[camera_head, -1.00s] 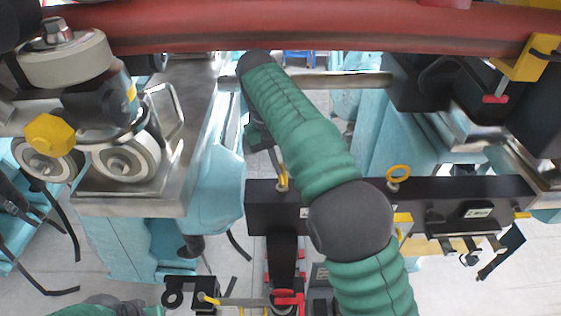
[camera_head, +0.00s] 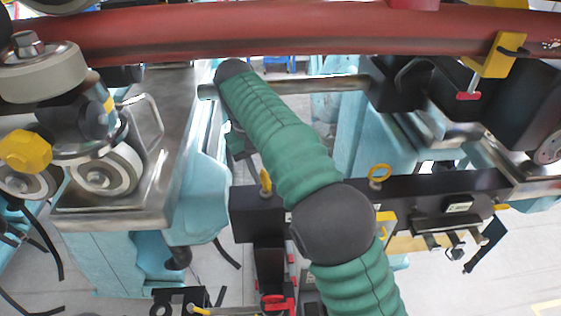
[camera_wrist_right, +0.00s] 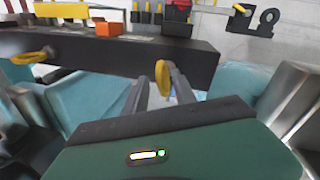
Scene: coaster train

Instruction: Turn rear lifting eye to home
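Two yellow lifting eyes stand on a black beam (camera_head: 450,188). The left eye (camera_head: 265,181) is seen nearly edge-on; the right eye (camera_head: 379,174) shows its open ring. I cannot tell from the pictures which one is the rear eye. My right gripper (camera_head: 261,168) is at the left eye, partly hidden by my green right arm. In the right wrist view its two grey fingers (camera_wrist_right: 156,76) stand apart on either side of the edge-on eye (camera_wrist_right: 162,77), the right finger very close to it. Contact is unclear. The other eye (camera_wrist_right: 33,57) lies further left there. My left gripper is not seen.
A red rail (camera_head: 270,30) crosses the top of the head view. A wheel assembly (camera_head: 100,170) stands at left on a metal-topped turquoise block. A metal bar (camera_head: 320,85) runs behind my right arm. A black latch-like part (camera_head: 445,228) hangs at the beam's right side.

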